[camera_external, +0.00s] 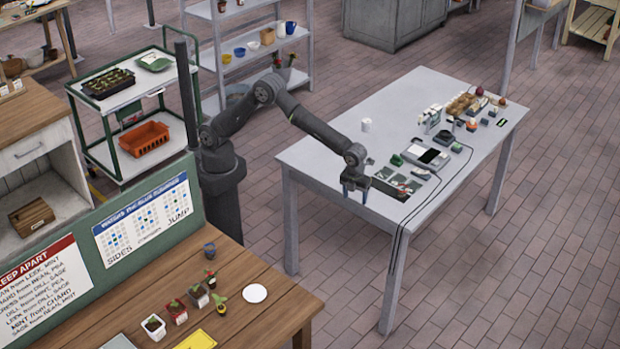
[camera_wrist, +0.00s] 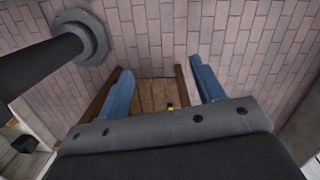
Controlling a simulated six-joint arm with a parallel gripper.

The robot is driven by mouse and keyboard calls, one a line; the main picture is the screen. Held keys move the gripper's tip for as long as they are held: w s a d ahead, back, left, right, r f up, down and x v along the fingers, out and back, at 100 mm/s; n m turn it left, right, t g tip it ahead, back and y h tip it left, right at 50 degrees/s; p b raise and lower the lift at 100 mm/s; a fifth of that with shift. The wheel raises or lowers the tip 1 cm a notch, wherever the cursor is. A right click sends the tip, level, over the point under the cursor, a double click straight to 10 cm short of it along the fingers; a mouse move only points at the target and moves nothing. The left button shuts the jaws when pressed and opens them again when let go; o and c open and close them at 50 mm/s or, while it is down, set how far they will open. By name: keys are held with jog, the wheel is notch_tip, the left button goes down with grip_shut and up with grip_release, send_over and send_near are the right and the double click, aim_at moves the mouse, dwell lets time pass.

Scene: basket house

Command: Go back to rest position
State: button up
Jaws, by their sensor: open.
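My gripper (camera_external: 355,195) hangs at the end of my outstretched arm, at the near left edge of the grey table. It also shows in the wrist view (camera_wrist: 161,66), where its two blue fingers stand wide apart with nothing between them. My gripper is open and empty. Its fingers point downward in the external view.
A wooden table (camera_external: 262,320) with potted seedlings stands at front left; a green cart (camera_external: 110,105) stands behind. Brick floor lies between the tables.

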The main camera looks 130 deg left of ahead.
jog(key=s+a, duration=0.1)
jog(key=a, duration=1.2)
jog(key=shift+s+a, duration=0.25)
jog(key=shift+a, duration=0.05)
jog(key=shift+o, duration=0.5)
